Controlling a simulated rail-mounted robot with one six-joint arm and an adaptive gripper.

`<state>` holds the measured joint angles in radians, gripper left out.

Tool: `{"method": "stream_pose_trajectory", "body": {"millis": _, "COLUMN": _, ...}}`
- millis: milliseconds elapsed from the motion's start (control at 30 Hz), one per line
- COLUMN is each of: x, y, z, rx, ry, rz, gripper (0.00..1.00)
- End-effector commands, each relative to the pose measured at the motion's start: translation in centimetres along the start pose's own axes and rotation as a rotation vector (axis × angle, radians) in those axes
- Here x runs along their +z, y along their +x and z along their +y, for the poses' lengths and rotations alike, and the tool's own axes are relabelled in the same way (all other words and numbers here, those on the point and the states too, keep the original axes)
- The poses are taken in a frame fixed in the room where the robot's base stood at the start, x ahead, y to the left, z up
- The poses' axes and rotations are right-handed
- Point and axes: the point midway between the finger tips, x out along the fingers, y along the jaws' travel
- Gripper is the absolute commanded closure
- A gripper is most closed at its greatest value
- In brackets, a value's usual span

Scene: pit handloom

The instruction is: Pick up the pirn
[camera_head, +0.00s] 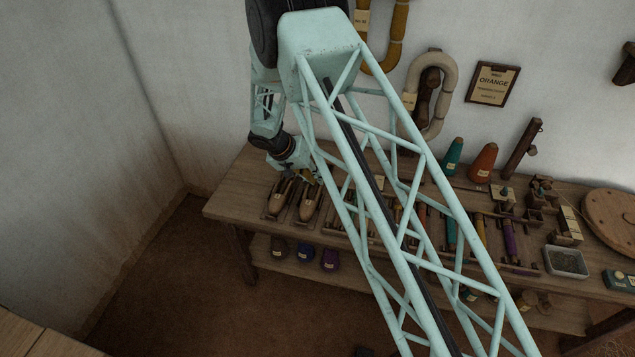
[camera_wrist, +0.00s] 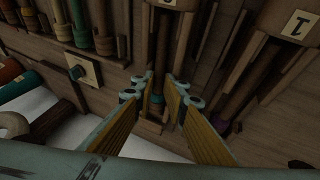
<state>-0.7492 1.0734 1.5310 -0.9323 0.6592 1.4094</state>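My gripper (camera_wrist: 165,88) is open in the wrist view, its two yellow-padded fingers apart above the bench. A slim dark rod with a teal band (camera_wrist: 157,100), which may be a pirn, shows between and beyond the fingertips; I cannot tell whether they touch it. Several other pirns, green (camera_wrist: 80,22) and brown among them, lie in a rack at the upper left. In the head view my gripper (camera_head: 308,176) is low over the bench's left end, just behind two wooden shuttles (camera_head: 309,203). Coloured pirns (camera_head: 480,231) lie farther right, partly hidden by my lattice arm.
The wooden bench (camera_head: 232,197) has a lower shelf with dark cones (camera_head: 330,259). A teal cone (camera_head: 453,156) and an orange cone (camera_head: 482,163) stand at the back. A labelled wooden piece (camera_wrist: 285,35) is right of my fingers. The floor left of the bench is clear.

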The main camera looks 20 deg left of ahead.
Motion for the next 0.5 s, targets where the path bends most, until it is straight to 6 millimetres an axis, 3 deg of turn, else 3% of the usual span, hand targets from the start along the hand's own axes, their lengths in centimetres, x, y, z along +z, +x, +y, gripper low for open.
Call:
{"method": "stream_pose_trajectory", "body": {"millis": 233, "x": 0.23, "y": 0.27, "z": 0.1, "rx": 0.003, "ry": -0.001, "rz": -0.003, "gripper": 0.87}}
{"method": "stream_pose_trajectory", "body": {"millis": 367, "x": 0.26, "y": 0.28, "z": 0.09, "rx": 0.003, "ry": -0.001, "rz": -0.004, "gripper": 0.98}}
{"method": "stream_pose_trajectory", "body": {"millis": 500, "x": 0.28, "y": 0.3, "z": 0.07, "rx": 0.002, "ry": -0.001, "rz": -0.004, "gripper": 0.99}}
